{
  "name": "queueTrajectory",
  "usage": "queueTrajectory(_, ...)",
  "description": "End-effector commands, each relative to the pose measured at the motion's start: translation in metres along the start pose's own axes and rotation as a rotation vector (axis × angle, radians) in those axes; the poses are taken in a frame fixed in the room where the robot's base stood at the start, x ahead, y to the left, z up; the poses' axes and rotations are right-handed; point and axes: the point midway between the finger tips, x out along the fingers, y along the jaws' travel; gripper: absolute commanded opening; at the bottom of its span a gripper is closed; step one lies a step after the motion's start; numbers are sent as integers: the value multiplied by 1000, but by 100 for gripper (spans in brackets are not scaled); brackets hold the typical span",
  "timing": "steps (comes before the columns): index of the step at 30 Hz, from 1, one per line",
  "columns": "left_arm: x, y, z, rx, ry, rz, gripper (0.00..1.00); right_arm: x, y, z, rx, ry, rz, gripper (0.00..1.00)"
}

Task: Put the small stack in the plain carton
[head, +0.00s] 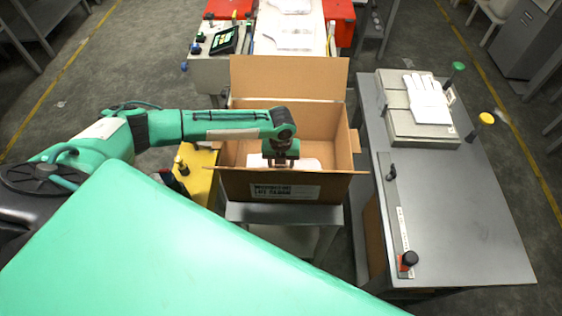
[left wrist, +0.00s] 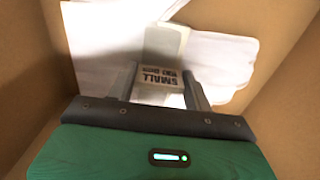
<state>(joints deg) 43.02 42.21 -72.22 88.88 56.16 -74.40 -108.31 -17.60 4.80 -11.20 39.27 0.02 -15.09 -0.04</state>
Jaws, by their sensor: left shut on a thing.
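The open cardboard carton (head: 225,183) stands in the middle of the head view, with a dark printed label on its front wall. My left gripper (head: 281,161) is inside it, pointing down. In the head view the gripper mostly hides the stack. My right gripper is not in view.
A grey table (head: 480,220) on the right holds a grey box (head: 395,97) with a white glove (head: 428,98) on top, and green, yellow and red-black knobs. Behind the carton is a bench with a tablet (head: 224,41) and red bins. The carton's walls surround my gripper.

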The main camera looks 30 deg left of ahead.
Motion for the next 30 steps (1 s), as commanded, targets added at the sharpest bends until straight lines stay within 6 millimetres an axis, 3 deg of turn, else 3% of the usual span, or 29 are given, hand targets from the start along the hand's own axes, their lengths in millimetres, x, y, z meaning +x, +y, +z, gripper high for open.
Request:
queueTrajectory(10, 2, 0, 0, 0, 0, 0, 14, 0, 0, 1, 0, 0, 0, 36)
queueTrajectory(11, 2, 0, 0, 0, 0, -1, 54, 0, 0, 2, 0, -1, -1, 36)
queueTrajectory(14, 2, 0, 0, 0, 0, -1, 74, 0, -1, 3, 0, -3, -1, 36)
queueTrajectory(24, 0, 0, 0, 0, 0, -1, 76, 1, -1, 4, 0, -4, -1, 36)
queueTrajectory(30, -26, 0, 1, 0, -2, -2, 76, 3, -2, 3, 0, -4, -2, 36)
